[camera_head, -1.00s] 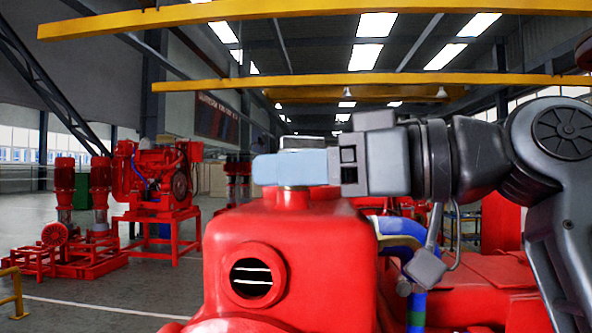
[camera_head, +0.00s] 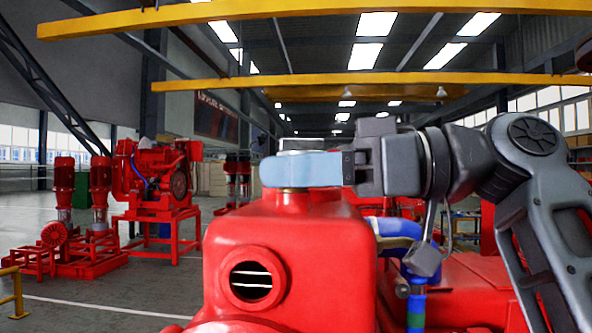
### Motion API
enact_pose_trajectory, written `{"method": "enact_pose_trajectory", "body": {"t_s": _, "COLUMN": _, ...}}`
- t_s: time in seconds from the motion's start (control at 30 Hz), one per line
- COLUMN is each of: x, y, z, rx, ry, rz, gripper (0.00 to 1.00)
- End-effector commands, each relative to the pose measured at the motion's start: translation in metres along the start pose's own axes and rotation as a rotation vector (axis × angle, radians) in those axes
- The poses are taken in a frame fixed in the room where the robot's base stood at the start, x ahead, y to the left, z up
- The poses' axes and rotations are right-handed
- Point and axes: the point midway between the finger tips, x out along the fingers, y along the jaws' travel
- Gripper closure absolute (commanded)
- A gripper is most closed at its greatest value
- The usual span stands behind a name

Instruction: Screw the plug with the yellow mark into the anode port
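My gripper (camera_head: 288,170) comes in from the right with its pale blue fingers level, just over the top neck (camera_head: 292,201) of the red housing. I see the fingers from the side, so the gap between them is hidden. A thin brass-coloured band (camera_head: 293,189) shows directly under the fingers at the neck. A pale grey piece (camera_head: 302,144) shows just above the fingers. I cannot tell whether either belongs to the plug, and no yellow mark is clear. The round front opening (camera_head: 251,281) of the housing is uncovered. I cannot tell which opening is the anode port.
Blue and yellowish pipes (camera_head: 400,230) run close behind the housing on the right, under my arm. A red pumpset (camera_head: 156,185) on a frame and red vertical pumps (camera_head: 62,190) stand back left. The floor between is open.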

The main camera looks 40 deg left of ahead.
Motion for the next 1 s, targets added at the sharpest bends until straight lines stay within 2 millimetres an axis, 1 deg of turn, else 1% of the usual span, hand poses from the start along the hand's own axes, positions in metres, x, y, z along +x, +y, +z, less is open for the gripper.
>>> {"method": "enact_pose_trajectory", "body": {"t_s": 0.03, "x": -0.0001, "y": 0.0003, "z": -0.0001, "rx": 0.0, "ry": 0.001, "rz": 0.001, "gripper": 0.74}}
{"method": "enact_pose_trajectory", "body": {"t_s": 0.07, "x": -0.0001, "y": 0.0004, "z": -0.0001, "rx": 0.0, "ry": 0.001, "rz": 0.001, "gripper": 0.77}}
{"method": "enact_pose_trajectory", "body": {"t_s": 0.3, "x": 0.0001, "y": 0.0005, "z": -0.0001, "rx": 0.001, "ry": 0.001, "rz": 0.002, "gripper": 1.0}}
{"method": "enact_pose_trajectory", "body": {"t_s": 0.63, "x": 0.0006, "y": 0.0, "z": 0.0016, "rx": 0.0, "ry": 0.0, "rz": 0.022, "gripper": 1.0}}
{"method": "enact_pose_trajectory", "body": {"t_s": 0.93, "x": 0.001, "y": -0.0026, "z": 0.0011, "rx": 0.013, "ry": 0.002, "rz": 0.324, "gripper": 1.0}}
{"method": "enact_pose_trajectory", "body": {"t_s": 1.0, "x": 0.0016, "y": -0.0011, "z": 0.0011, "rx": 0.019, "ry": -0.001, "rz": 0.354, "gripper": 1.0}}
